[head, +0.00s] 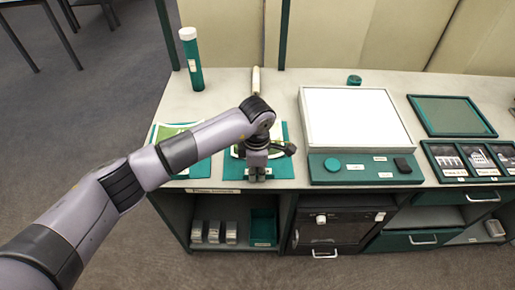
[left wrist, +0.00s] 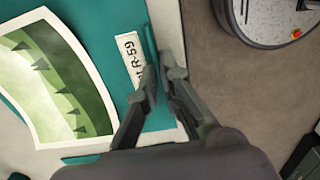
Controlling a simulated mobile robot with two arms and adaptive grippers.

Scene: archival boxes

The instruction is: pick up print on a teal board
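The print on a teal board (left wrist: 55,80) fills the left of the left wrist view. It is a curled green picture with dark spikes, and its board bears a white label reading R-59. In the head view this board (head: 284,168) lies on the counter, partly hidden by my arm. My left gripper (head: 257,177) points down at its front edge. In the left wrist view the fingertips (left wrist: 161,72) are close together at a thin raised strip along the board's edge, beside the label, and look shut on it. My right gripper is not in view.
A second green print (head: 163,132) lies to the left, partly behind my arm. A green tube (head: 193,62) stands at the back left. A white light panel (head: 355,118), a teal tray (head: 450,115) and framed pictures (head: 449,160) are to the right. Shelves and drawers lie below.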

